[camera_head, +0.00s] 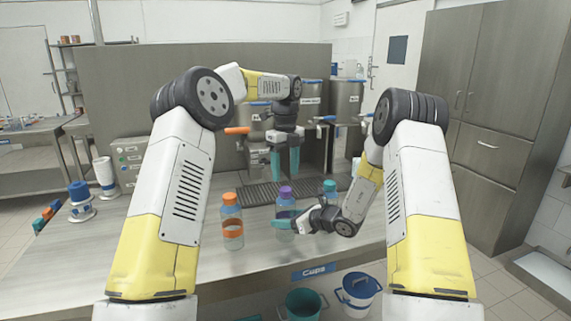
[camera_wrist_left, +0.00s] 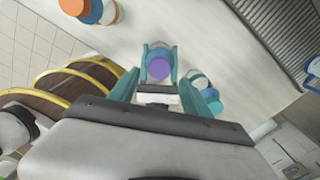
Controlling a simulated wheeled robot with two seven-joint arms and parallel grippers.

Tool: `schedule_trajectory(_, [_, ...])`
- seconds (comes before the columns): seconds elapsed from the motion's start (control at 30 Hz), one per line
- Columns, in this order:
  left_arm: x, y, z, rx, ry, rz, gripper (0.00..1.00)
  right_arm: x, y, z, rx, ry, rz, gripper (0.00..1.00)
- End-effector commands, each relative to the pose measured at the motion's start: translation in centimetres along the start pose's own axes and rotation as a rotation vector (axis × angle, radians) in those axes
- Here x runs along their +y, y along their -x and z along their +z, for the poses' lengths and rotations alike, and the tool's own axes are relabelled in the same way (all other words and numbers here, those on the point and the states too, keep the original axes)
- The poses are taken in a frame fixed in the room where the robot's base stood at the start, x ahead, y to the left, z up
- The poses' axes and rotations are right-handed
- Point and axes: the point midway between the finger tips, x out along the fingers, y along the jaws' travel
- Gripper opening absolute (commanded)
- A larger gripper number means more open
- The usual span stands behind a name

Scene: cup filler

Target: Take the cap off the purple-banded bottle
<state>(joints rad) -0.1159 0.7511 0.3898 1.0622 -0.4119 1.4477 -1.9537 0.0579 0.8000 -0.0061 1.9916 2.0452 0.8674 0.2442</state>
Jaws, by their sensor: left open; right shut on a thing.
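The purple-capped bottle (camera_head: 286,204) stands upright on the counter, its purple cap (camera_head: 285,191) on top. My right gripper (camera_head: 284,224) is shut around its body from the right and covers where a band would be. My left gripper (camera_head: 285,164) points down, open and empty, above the cap and apart from it. In the left wrist view, the purple cap (camera_wrist_left: 159,68) shows ahead, between the open fingers of my left gripper (camera_wrist_left: 160,90). The right gripper's teal fingers (camera_wrist_left: 174,62) flank the bottle there.
An orange-banded bottle (camera_head: 232,224) stands to the left, and a teal-capped bottle (camera_head: 330,187) behind my right gripper. Metal dispensers (camera_head: 346,99) and a dark drip grate (camera_head: 258,193) are behind. Bins (camera_head: 357,292) stand below the counter's front edge. The counter's front left is clear.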

Motion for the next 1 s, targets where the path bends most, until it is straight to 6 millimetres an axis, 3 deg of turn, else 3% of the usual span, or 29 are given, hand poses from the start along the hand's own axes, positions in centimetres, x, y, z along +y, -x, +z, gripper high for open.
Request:
schedule_trajectory(0.3, [0.0,-4.6,0.0,0.001,0.002,0.001,0.56,0.0,0.0,0.0,0.0,0.0,0.0,0.0])
schedule_trajectory(0.73, [0.0,-5.7,0.0,0.0,0.003,0.0,0.56,0.0,0.0,0.0,0.0,0.0,0.0,0.0])
schedule_trajectory(1.0, [0.0,-5.7,0.0,0.0,0.003,0.0,0.03,0.0,0.0,0.0,0.0,0.0,0.0,0.0])
